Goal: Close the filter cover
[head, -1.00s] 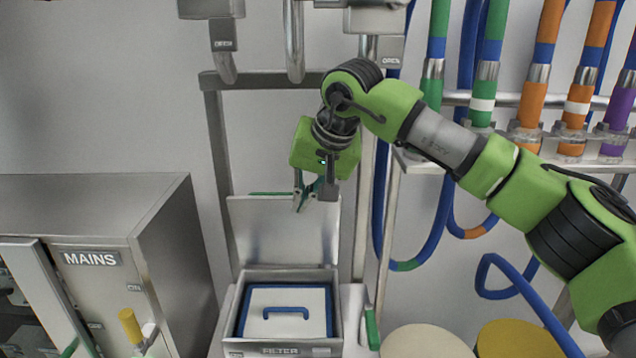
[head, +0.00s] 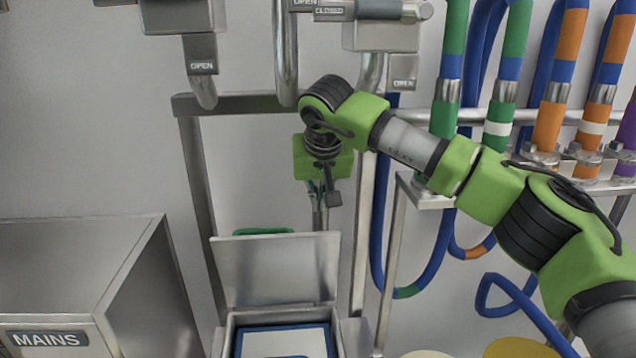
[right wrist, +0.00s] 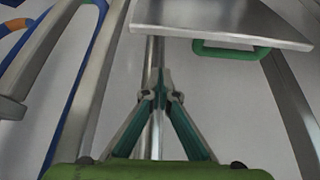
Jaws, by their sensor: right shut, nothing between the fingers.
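The filter cover (head: 275,268) is a grey metal lid standing open, roughly upright, at the back edge of the filter box (head: 229,335). Its green handle (head: 263,231) shows just above its top edge, on the far side. In the right wrist view the cover (right wrist: 215,18) is at the upper right, with the handle (right wrist: 231,50) on it. My right gripper (head: 320,202) is shut and empty, above the cover's top right corner. Its fingertips (right wrist: 160,82) meet in the right wrist view, apart from the handle. My left gripper is not in view.
A blue-edged filter (head: 283,342) lies inside the box. A metal frame (head: 201,200) and pipes stand around and behind the cover. A MAINS cabinet (head: 75,270) is at left. Blue hoses (head: 379,230) hang at right, beside a shelf of coloured hoses.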

